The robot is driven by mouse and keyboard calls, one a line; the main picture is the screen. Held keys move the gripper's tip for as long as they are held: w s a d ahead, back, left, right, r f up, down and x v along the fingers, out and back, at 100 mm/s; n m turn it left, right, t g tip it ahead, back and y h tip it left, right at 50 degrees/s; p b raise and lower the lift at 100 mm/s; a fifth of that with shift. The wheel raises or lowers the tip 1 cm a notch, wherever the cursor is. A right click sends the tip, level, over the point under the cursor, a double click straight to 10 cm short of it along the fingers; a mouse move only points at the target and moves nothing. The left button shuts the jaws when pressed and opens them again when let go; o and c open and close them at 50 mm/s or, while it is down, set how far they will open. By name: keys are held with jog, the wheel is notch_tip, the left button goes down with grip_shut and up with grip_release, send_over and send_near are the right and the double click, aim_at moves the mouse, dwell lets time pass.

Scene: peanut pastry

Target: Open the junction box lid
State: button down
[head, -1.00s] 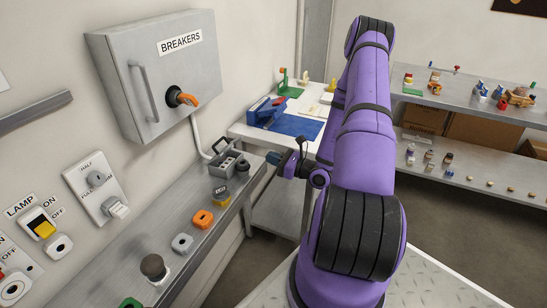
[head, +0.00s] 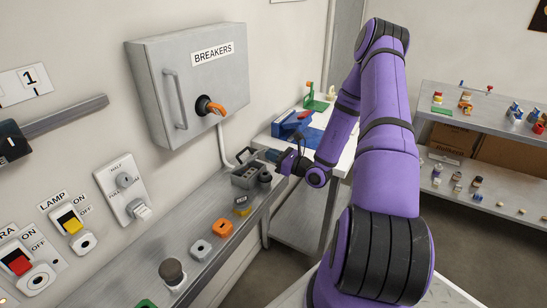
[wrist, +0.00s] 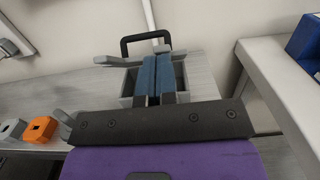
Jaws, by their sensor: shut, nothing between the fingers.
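A grey wall cabinet labelled BREAKERS (head: 160,85) hangs above the bench. Its door is shut, with a vertical bar handle and an orange rotary knob (head: 213,108). A small grey box (head: 244,178) with a dark loop handle stands at the bench's far end; it also shows in the wrist view (wrist: 126,90). No label shows which of the two is the junction box. My gripper (head: 272,155) has blue fingers. In the wrist view my gripper (wrist: 156,62) is shut and empty, its fingers overlapping the small box and hiding its middle. Contact cannot be told.
Lamp switches (head: 70,222) are on the wall. A white table with a blue bin (head: 293,125) stands beyond; shelves (head: 480,120) stand at right.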

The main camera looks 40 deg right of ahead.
jog(key=w+r, duration=0.1)
jog(key=w+r+g, duration=0.1)
jog(key=r, duration=0.1)
jog(key=shift+a, duration=0.35)
jog(key=shift+f, duration=0.1)
